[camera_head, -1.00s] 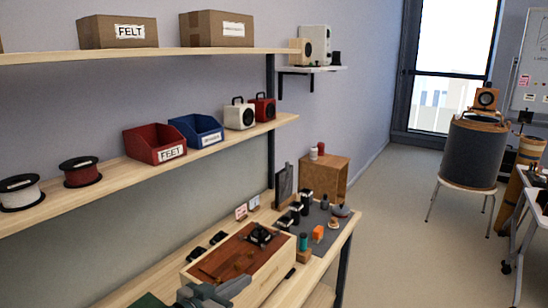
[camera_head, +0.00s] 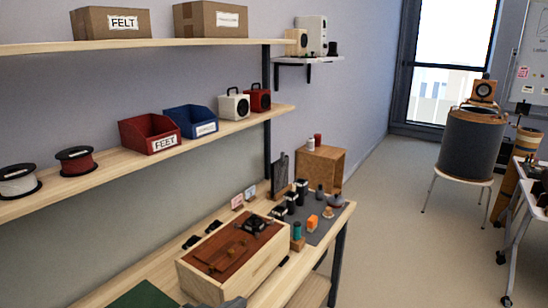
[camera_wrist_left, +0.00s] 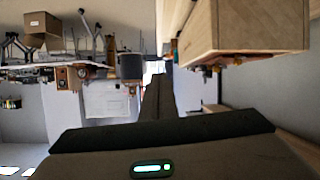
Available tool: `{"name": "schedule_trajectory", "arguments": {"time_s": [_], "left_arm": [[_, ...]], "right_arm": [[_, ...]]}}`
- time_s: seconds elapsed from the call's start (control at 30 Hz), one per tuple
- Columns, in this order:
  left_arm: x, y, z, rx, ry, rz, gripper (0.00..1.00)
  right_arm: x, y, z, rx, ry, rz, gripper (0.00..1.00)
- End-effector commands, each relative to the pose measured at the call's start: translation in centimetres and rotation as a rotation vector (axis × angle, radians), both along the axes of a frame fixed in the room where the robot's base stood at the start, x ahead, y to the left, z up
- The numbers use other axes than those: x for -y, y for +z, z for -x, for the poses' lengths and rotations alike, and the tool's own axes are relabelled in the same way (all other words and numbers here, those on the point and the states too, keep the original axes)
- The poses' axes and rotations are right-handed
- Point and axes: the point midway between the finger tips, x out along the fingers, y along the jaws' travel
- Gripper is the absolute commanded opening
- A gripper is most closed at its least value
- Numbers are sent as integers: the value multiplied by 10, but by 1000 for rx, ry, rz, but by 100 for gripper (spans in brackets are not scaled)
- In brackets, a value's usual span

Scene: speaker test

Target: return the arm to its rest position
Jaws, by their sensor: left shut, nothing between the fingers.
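My left gripper (camera_head: 236,302) barely shows at the bottom edge of the head view, in front of the wooden box on the workbench. Its dark fingers (camera_wrist_left: 159,95) point up the middle of the left wrist view, closed together with nothing between them. The rest of the left arm is out of the head view. My right gripper is in neither view.
The long wooden box (camera_head: 250,278) with a red-brown top stands on the workbench (camera_head: 335,220). A grey mat (camera_head: 322,233) with small parts lies behind it. A shelf (camera_head: 95,178) holds bins and spools above. Open floor (camera_head: 400,240) lies to the right.

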Motion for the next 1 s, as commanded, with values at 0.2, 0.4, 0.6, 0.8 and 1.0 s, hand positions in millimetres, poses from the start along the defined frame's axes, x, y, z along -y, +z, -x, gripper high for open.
{"name": "schedule_trajectory", "arguments": {"time_s": [0.2, 0.4, 0.6, 0.8, 1.0], "left_arm": [[-13, -48, 48, -114, 49, -58, 0], [-41, -105, 122, -284, 123, -151, 0], [-76, -150, 206, -470, 196, -252, 0], [-100, -171, 266, -600, 240, -319, 0], [-116, -181, 311, -696, 270, -365, 0]], "right_arm": [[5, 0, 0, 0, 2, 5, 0], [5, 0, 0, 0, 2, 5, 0], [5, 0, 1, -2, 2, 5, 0], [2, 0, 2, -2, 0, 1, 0], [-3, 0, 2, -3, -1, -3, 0]]}}
